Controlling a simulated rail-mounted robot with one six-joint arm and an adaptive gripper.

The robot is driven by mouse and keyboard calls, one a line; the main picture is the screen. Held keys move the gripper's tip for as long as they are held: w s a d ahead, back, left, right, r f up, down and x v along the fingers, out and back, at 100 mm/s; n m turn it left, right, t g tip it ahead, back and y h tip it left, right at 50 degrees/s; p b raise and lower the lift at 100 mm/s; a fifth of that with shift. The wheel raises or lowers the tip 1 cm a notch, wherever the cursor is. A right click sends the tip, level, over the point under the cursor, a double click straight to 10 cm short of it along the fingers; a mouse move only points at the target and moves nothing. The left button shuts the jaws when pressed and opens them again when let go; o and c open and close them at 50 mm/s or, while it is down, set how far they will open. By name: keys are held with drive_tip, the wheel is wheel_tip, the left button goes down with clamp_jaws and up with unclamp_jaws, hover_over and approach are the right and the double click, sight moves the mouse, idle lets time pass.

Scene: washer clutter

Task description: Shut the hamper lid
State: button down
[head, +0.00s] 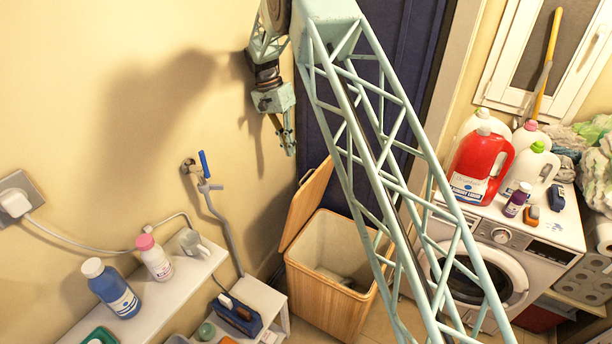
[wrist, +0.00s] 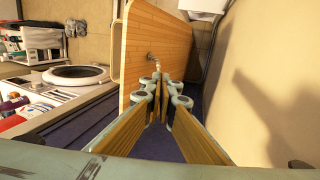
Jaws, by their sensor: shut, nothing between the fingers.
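The wooden hamper (head: 325,294) stands on the floor against the wall, with its pale inside showing. Its lid (head: 306,204) is open, tilted up steeply on the left side of the opening. My gripper (head: 290,150) is shut and empty, pointing down above the lid's upper edge, apart from it in the head view. In the wrist view my gripper (wrist: 160,78) has its fingertips together, in front of a broad wooden panel that looks like the lid (wrist: 150,40). I cannot tell the exact gap between the fingertips and the lid.
A tap with a hose (head: 205,185) is on the wall left of the lid. A low white shelf (head: 160,290) with bottles stands at the left. The washer (head: 500,255), with bottles on top, is right of the hamper. My arm crosses in front of the hamper's right side.

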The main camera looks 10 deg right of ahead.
drive_tip(key=shift+f, duration=0.25)
idle(0.3)
drive_tip(key=p, duration=0.1)
approach(306, 177)
drive_tip(key=s+a+f, duration=0.2)
drive_tip(key=s+f, duration=0.1)
drive_tip(key=f, duration=0.2)
drive_tip(key=s+d, duration=0.1)
drive_tip(key=s+d+f, duration=0.1)
drive_tip(key=d, duration=0.1)
drive_tip(key=shift+s+p, duration=0.35)
drive_tip(key=shift+p, duration=0.05)
idle(0.4)
